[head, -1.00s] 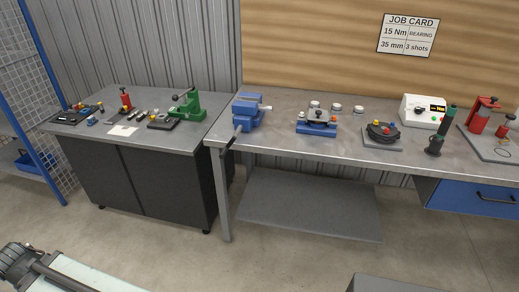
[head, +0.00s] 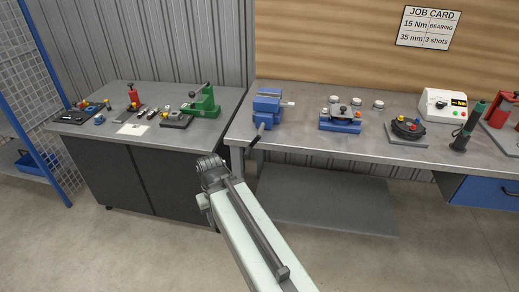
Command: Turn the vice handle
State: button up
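The blue vice (head: 268,106) stands at the left front corner of the long workbench (head: 300,135). Its dark handle (head: 257,136) hangs at the front, slanting down and left past the bench edge. My arm reaches up from the bottom of the view. Its dark end (head: 210,172) is in front of the black cabinet, left of and below the handle and apart from it in the picture. The fingers cannot be made out, so whether my gripper is open or shut does not show.
A blue fixture (head: 341,121), a dark round fixture (head: 407,127) and a white meter box (head: 442,104) stand on the workbench. A green press (head: 205,101) and small parts stand on the left cabinet. A lower shelf (head: 325,205) lies under the bench. The floor in front is clear.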

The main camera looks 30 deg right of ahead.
aim_at(249, 148)
jog(key=z, duration=3.5)
jog(key=k, duration=2.3)
jog(key=u, duration=1.75)
jog(key=i, duration=1.05)
jog(key=z, duration=0.05)
